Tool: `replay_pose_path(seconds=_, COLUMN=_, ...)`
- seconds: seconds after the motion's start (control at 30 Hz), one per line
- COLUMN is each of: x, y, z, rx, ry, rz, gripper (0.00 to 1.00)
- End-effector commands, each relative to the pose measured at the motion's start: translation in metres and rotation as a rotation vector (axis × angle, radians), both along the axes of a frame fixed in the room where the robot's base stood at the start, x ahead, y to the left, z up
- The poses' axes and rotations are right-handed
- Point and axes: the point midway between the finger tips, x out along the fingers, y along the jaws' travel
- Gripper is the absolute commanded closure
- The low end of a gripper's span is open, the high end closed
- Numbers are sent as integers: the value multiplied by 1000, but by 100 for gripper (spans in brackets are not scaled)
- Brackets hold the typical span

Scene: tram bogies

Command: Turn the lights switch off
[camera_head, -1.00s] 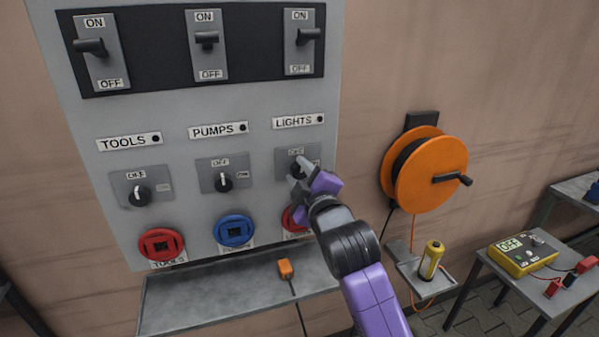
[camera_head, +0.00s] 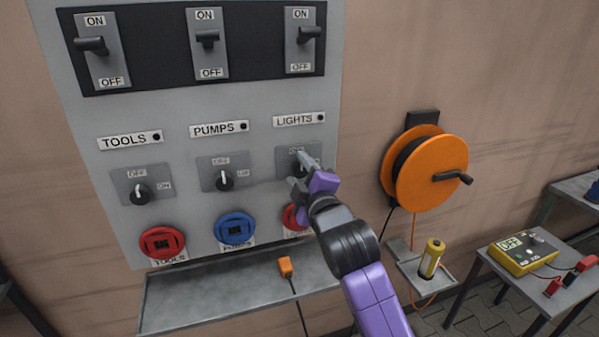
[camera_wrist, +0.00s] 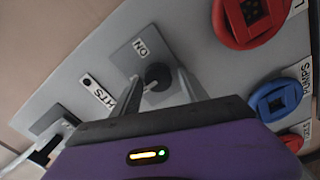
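The lights switch is a black rotary knob on a grey plate (camera_head: 284,163) under the LIGHTS label (camera_head: 293,120). My gripper (camera_head: 300,171) is in front of it and hides most of the knob in the head view. In the wrist view, the knob (camera_wrist: 157,76) shows between my two spread fingers (camera_wrist: 157,88), with gaps beside it. I cannot tell whether a finger touches it. The ON mark (camera_wrist: 141,48) is visible on the plate; a finger hides other markings. Which mark the knob points at is unclear.
Tools (camera_head: 141,195) and pumps (camera_head: 224,181) knobs sit to the left. Three levers, including the one above LIGHTS (camera_head: 309,34), are in the black strip. Red and blue (camera_head: 236,229) sockets and a shelf (camera_head: 230,296) lie below. An orange reel (camera_head: 430,168) is to the right.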

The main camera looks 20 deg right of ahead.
Motion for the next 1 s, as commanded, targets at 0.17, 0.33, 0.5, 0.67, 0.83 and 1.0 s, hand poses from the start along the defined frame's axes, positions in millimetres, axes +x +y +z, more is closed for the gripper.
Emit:
replay_pose_path(seconds=0.17, x=0, y=0, z=0, rx=1, ry=0, rz=0, gripper=45)
replay_pose_path(seconds=0.33, x=-1, y=0, z=0, rx=2, ry=-1, rz=0, gripper=45)
replay_pose_path(seconds=0.5, x=-17, y=0, z=-2, rx=3, ry=-1, rz=0, gripper=45)
replay_pose_path(seconds=0.67, x=-43, y=0, z=-2, rx=4, ry=-1, rz=0, gripper=45)
replay_pose_path(seconds=0.83, x=-67, y=0, z=-2, rx=2, ry=0, rz=0, gripper=45)
replay_pose_path(seconds=1.0, x=-77, y=0, z=-1, rx=2, ry=-1, rz=0, gripper=45)
